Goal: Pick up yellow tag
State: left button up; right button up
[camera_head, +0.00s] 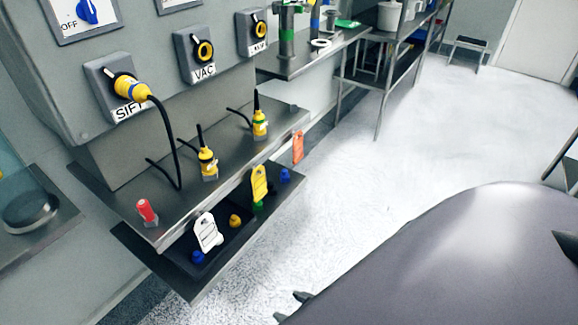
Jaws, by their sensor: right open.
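My left gripper is not in view.
The lower tray (170,271) holds small blue, yellow and green knobs. Yellow plugs (208,163) with black cables and a red piece (147,210) are on the steel shelf (160,227). The grey panel (60,75) with sockets rises behind. The floor to the right is clear.

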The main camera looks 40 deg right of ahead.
aim_at(258, 182)
jog(key=z, duration=0.95)
jog(key=i+l, duration=0.1)
jog(key=l, duration=0.3)
jog(key=i+l, duration=0.15)
jog(key=l, duration=0.25)
jog(key=i+l+z, duration=0.1)
jog(key=l, duration=0.25)
jog(key=i+l, duration=0.15)
jog(key=l, duration=0.25)
